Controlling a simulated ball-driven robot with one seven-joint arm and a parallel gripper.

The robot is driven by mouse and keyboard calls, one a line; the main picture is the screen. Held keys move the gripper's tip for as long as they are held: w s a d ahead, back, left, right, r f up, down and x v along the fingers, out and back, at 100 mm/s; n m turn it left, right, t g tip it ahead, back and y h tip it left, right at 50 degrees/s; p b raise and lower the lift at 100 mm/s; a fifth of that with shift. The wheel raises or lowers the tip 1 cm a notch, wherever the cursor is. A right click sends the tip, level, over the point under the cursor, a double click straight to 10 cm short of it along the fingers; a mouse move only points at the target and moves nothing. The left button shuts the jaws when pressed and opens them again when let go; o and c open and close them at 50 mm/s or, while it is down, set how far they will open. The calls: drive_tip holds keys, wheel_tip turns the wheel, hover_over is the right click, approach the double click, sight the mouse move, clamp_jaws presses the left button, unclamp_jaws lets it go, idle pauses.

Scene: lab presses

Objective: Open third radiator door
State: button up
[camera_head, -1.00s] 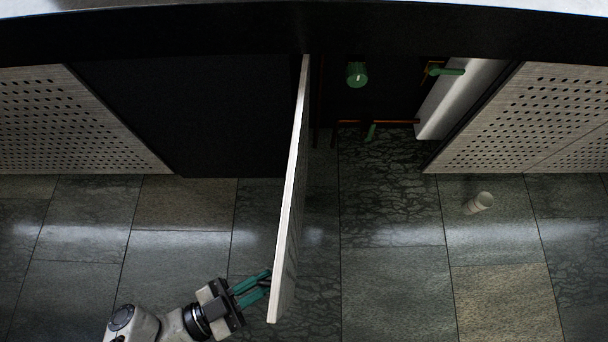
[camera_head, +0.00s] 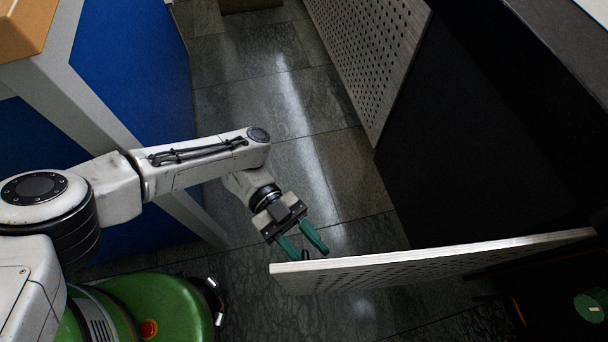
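The radiator door (camera_head: 400,267) stands swung out from the dark cabinet row, its thin pale top edge running from the lower middle to the right. Its perforated face shows below that edge. My gripper (camera_head: 306,250) is just beyond the door's free end, on the upper-left side of the panel. Its two green fingers are apart with nothing visible between them. I cannot tell whether a fingertip touches the door. Part of the opening behind the door shows at the lower right, with a green valve knob (camera_head: 590,307).
A blue-sided bench (camera_head: 130,70) with grey legs stands at the left, close to my arm. Tiled floor (camera_head: 265,90) lies clear between bench and cabinets.

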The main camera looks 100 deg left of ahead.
drive_tip(key=o, duration=0.3)
drive_tip(key=shift+w+a+r, duration=0.1)
drive_tip(key=shift+w+r, duration=0.1)
drive_tip(key=shift+w, duration=0.05)
drive_tip(key=shift+s, duration=0.1)
drive_tip(key=shift+s+f, duration=0.1)
drive_tip(key=shift+s, duration=0.15)
idle(0.3)
